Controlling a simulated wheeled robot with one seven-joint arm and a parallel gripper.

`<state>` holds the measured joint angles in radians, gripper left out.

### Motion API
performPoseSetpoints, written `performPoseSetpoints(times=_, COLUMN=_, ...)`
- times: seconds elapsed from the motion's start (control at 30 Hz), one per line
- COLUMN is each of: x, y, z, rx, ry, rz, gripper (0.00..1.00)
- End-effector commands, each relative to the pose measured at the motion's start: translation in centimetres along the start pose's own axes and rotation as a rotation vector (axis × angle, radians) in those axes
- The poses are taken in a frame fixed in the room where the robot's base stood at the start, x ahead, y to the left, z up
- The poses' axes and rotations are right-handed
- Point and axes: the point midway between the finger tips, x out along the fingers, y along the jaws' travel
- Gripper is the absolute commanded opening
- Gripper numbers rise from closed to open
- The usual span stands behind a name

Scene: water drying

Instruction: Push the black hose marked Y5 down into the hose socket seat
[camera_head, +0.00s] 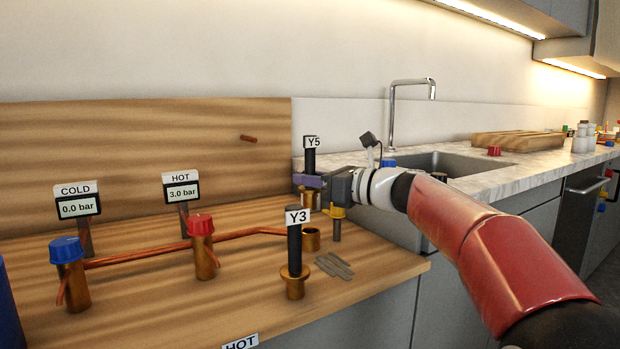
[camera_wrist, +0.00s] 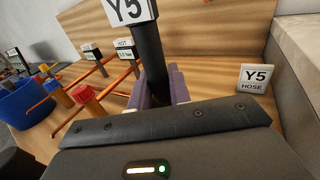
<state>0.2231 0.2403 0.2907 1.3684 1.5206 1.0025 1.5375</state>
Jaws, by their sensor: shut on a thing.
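The black hose marked Y5 (camera_head: 309,158) stands upright near the back right of the wooden counter. My gripper (camera_head: 309,182) is shut on it with purple fingers. In the wrist view the hose (camera_wrist: 150,58) rises between the purple fingers (camera_wrist: 158,90), its white Y5 tag on top. A copper socket (camera_head: 311,200) shows right below the fingers, in line with the hose. The hose's lower end is hidden, so I cannot tell how deep it sits. A white "Y5 HOSE" sign (camera_wrist: 255,76) stands to the right in the wrist view.
A black Y3 hose (camera_head: 294,248) stands upright in a flanged copper socket in front. An open copper cup (camera_head: 311,239) and a yellow-topped post (camera_head: 336,213) are close below my gripper. Flat grey strips (camera_head: 334,266) lie nearby. Copper pipes with red (camera_head: 200,224) and blue (camera_head: 66,249) caps fill the left.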

Motion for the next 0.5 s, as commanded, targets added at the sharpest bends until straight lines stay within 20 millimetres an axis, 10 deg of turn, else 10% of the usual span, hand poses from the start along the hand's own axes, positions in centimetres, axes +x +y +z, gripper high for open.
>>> performPoseSetpoints(times=0.5, x=0.0, y=0.0, z=-1.4, rx=-0.001, ry=0.0, rz=0.0, gripper=0.0)
